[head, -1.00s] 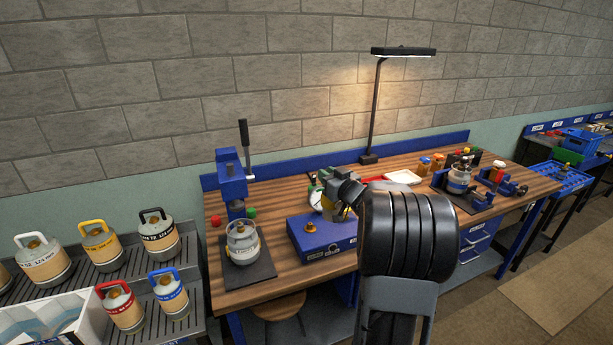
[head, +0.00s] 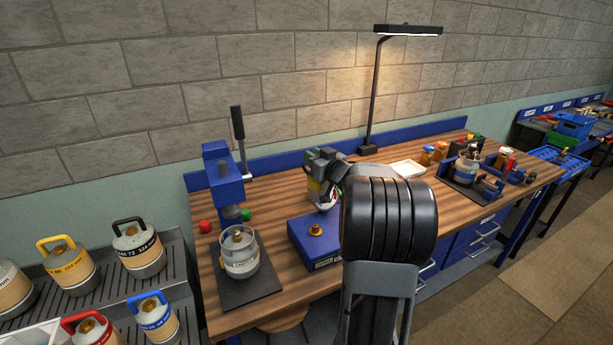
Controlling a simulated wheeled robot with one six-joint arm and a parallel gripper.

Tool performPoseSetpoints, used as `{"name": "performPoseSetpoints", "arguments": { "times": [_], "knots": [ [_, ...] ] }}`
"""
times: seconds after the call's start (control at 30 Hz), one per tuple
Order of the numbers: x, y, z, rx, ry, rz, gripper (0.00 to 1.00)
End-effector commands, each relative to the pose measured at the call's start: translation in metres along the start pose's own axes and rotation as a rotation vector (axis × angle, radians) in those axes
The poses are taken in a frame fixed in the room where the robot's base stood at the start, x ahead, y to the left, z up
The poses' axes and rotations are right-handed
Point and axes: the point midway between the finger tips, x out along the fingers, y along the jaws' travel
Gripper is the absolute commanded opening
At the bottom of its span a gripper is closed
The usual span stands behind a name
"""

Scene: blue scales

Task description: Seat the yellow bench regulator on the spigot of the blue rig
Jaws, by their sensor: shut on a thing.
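The blue rig (head: 301,248) is a low blue box near the bench's front edge, with a brass spigot (head: 315,230) standing bare on top. My gripper (head: 323,190) is above and behind the spigot in the picture, apart from it. It is shut on the yellow regulator (head: 317,187), of which only a small yellow part shows between the grey jaws. A white and red part shows just right of it; I cannot tell whether it belongs to the regulator. My dark arm hides the bench to the right of the rig.
Left of the rig, a blue lever press (head: 222,170) stands over a grey gas cylinder (head: 239,258) on a dark mat. A lamp (head: 372,90) rises behind. A white tray (head: 407,169) and a clamped cylinder (head: 467,170) are to the right.

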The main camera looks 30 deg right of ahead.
Motion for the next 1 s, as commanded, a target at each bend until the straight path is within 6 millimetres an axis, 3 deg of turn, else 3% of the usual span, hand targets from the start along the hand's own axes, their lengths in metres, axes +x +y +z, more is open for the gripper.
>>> {"name": "performPoseSetpoints", "arguments": {
  "times": [0.03, 0.4, 1.0],
  "knots": [
    [0.001, -0.002, 0.011, -0.001, 0.002, -0.003, 0.0],
    [0.004, -0.007, 0.049, -0.001, 0.002, -0.013, 0.0],
    [0.003, -0.007, 0.051, -0.001, 0.002, -0.013, 0.0]
  ]
}}
